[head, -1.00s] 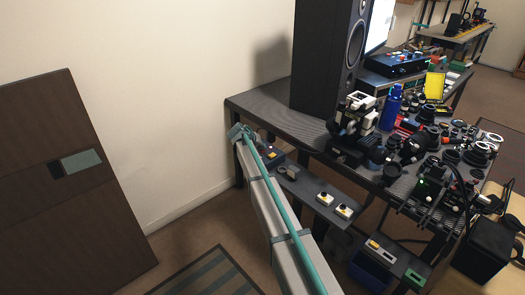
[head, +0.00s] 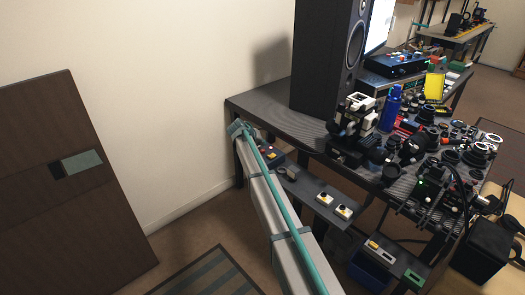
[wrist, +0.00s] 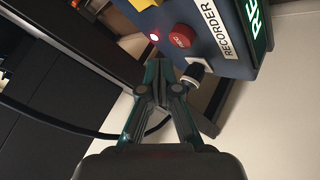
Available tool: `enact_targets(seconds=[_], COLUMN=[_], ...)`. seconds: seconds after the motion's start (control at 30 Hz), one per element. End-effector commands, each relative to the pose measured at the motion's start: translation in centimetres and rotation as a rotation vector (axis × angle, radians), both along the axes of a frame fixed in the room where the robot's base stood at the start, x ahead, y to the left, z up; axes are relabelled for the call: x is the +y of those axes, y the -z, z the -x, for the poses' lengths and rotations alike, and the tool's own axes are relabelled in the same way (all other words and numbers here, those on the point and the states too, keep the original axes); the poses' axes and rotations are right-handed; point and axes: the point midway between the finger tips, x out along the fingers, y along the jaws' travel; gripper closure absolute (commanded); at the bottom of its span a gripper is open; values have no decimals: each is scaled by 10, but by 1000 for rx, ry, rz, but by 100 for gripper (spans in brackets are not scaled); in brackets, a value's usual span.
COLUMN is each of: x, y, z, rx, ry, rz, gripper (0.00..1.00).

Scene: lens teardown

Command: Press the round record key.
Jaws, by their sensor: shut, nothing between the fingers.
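The recorder (wrist: 222,38) is a blue-grey box with a white RECORDER label, at the top of the wrist view. A round red key (wrist: 182,36) with small, hard-to-read lettering sits on its face. A small lit red lamp (wrist: 155,37) is left of the key. A black knob-like part with a pale ring (wrist: 195,72) is at the box's lower edge. My gripper (wrist: 165,72) is shut and empty. Its tips appear just below the red key in the picture; I cannot tell the gap in depth. I cannot pick out my gripper surely in the head view.
A green lit sign (wrist: 257,18) and a yellow patch (wrist: 142,4) are on the recorder. A black cable loops behind my fingers.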

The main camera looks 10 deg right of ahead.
Motion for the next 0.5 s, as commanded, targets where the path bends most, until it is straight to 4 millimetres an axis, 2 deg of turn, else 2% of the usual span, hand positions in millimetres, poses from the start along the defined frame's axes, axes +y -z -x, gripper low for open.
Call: enact_targets(seconds=[0.5], x=[0], y=[-48], z=[0], rx=[-1], ry=[0], rz=[0], gripper=[100])
